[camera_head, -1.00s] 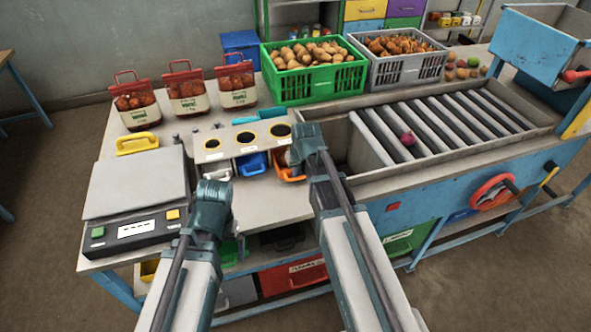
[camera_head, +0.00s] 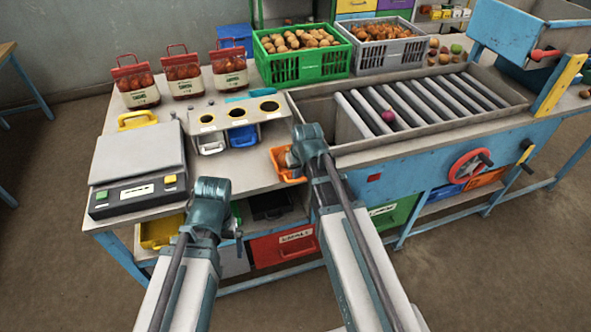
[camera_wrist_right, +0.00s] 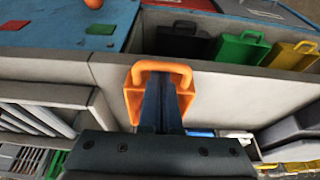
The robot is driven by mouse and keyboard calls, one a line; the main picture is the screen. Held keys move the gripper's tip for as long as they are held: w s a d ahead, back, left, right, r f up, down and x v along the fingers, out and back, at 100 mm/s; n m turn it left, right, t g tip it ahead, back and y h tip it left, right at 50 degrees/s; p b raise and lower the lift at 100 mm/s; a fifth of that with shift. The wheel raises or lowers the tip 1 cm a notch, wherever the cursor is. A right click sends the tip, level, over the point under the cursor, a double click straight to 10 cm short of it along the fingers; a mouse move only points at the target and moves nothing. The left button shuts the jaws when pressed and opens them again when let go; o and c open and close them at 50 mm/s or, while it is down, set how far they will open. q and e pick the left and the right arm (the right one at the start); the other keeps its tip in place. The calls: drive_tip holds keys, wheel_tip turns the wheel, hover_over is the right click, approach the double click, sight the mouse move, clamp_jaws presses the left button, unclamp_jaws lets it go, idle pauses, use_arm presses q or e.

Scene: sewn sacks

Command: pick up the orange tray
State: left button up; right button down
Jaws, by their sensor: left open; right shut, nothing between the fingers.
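The orange tray (camera_head: 276,160) is on the bench top in front of the sorting stand (camera_head: 238,122), out from under its right hole. In the right wrist view the tray (camera_wrist_right: 131,108) has its raised handle at the top. My right gripper (camera_head: 291,158) is over the tray. Its dark fingers (camera_wrist_right: 161,88) are together, in front of the handle and overlapping the tray; contact cannot be told. My left gripper (camera_head: 209,190) is open and empty, above the bench's front edge; its fingertips are mostly hidden by its own body.
A white tray (camera_head: 212,147) and a blue tray (camera_head: 243,138) sit under the stand. A scale (camera_head: 140,154) is at left. A roller trough (camera_head: 430,136) with one red onion (camera_head: 388,115) lies right. Produce crates (camera_head: 311,68) and filled sacks (camera_head: 183,78) stand behind.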

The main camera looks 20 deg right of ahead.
drive_tip(key=shift+s, duration=0.9)
drive_tip(key=shift+r, duration=0.15)
